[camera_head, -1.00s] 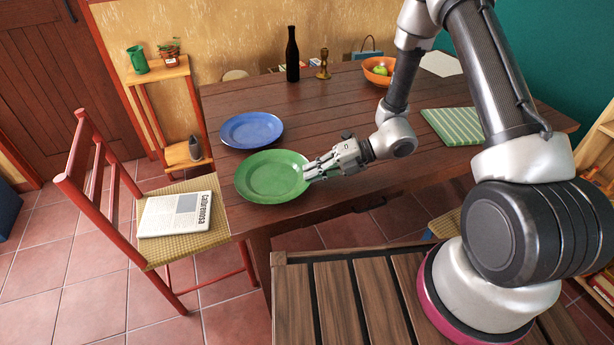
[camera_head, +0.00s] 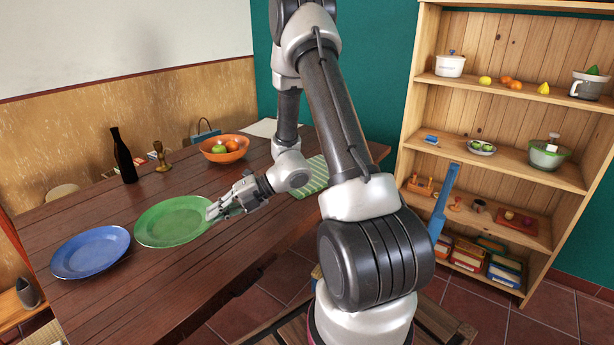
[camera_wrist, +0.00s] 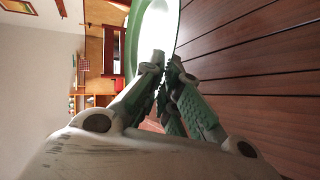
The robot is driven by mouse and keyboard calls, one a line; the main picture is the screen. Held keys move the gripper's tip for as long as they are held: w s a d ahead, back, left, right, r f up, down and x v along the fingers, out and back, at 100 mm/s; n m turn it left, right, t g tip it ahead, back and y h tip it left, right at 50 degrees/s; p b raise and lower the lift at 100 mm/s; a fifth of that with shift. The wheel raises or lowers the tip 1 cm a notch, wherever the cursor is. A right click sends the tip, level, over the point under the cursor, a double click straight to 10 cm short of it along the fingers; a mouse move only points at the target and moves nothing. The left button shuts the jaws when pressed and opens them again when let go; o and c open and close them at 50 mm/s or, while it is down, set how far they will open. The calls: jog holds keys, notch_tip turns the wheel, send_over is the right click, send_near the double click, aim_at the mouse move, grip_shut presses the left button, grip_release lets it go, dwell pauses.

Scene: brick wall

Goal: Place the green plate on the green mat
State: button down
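The green plate (camera_head: 172,222) is beside the blue plate on the dark wooden table, level or nearly so; I cannot tell whether it is raised. My gripper (camera_head: 216,211) is at its right rim. In the wrist view, my gripper's fingers (camera_wrist: 166,72) are close together around the rim of the green plate (camera_wrist: 153,38), pinching it. The fingers hide the held part of the rim. The green striped mat (camera_head: 314,178) lies at the right of the table, partly hidden behind my arm.
A blue plate (camera_head: 90,253) lies left of the green one. An orange bowl of fruit (camera_head: 224,149), a dark bottle (camera_head: 123,156) and a brass candlestick (camera_head: 160,157) stand along the back. A shelf unit (camera_head: 410,110) is at right. The table's middle is mostly clear.

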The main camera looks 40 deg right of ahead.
jog(key=w+d+r+m+t+h, duration=0.15)
jog(key=d+m+t+h, duration=0.35)
jog(key=d, duration=1.5)
jog(key=w+d+m+t+h, duration=0.25)
jog(key=d+m+h, duration=0.45)
jog(key=d, duration=1.2)
jog(key=shift+m+t, duration=0.45)
jog(key=shift+m, duration=0.15)
jog(key=f, duration=0.6)
jog(key=d+f, duration=0.1)
jog(key=f, duration=0.3)
jog(key=shift+a+r, duration=0.1)
jog(key=c, duration=1.6)
grip_release()
jog(key=shift+s, duration=0.1)
jog(key=shift+c, duration=0.2)
